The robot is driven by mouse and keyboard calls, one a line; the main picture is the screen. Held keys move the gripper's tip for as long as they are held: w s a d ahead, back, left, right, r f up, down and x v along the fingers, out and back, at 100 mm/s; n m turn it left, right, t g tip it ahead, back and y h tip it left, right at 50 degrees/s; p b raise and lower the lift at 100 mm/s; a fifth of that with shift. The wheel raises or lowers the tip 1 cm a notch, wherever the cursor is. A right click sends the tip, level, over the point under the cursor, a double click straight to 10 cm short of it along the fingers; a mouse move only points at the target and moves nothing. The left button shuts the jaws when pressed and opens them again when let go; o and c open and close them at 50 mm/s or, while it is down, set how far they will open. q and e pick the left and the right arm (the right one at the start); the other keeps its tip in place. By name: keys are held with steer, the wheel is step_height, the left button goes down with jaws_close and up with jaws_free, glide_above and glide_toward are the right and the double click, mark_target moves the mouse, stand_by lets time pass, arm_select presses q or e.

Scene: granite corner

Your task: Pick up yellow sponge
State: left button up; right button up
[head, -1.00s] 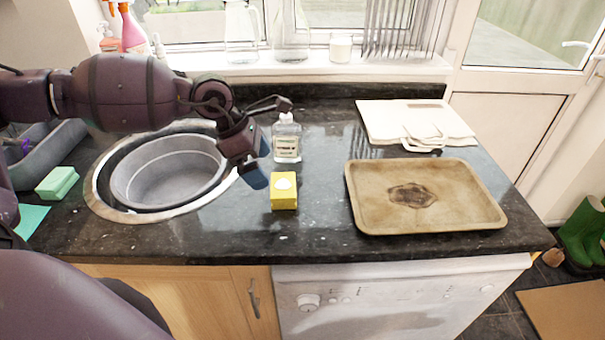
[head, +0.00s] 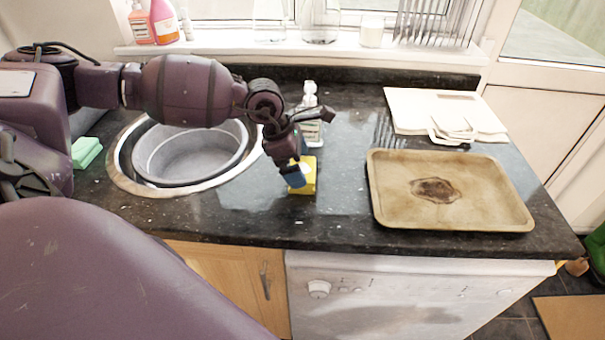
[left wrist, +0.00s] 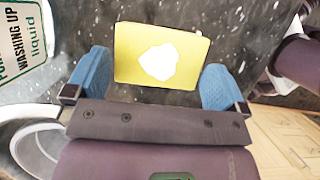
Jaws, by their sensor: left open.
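The yellow sponge (head: 309,180) stands on the dark granite worktop, to the right of the sink. It is a yellow block with a white patch, and the gripper partly hides it in the head view. In the left wrist view the sponge (left wrist: 135,42) lies just beyond and between the blue fingertips. My left gripper (head: 295,178) is open, above and close to the sponge; its two blue fingers (left wrist: 155,80) show on either side, with a gap to each. My right gripper is not in view.
A washing-up liquid bottle (head: 311,125) stands close behind the sponge. The sink with a grey bowl (head: 190,150) is at the left, a green sponge (head: 86,152) beyond it. A baking tray (head: 450,212) and white boards (head: 440,112) lie at the right.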

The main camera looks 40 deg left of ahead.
mark_target(303, 169)
arm_select(q)
steer(key=shift+x, duration=1.3)
steer(key=shift+c, duration=0.3)
steer(key=c, duration=0.5)
step_height(303, 169, up, 20)
steer(key=shift+p, duration=0.35)
steer(key=shift+o, duration=0.8)
steer(key=shift+d, duration=0.1)
steer(key=shift+c, duration=0.4)
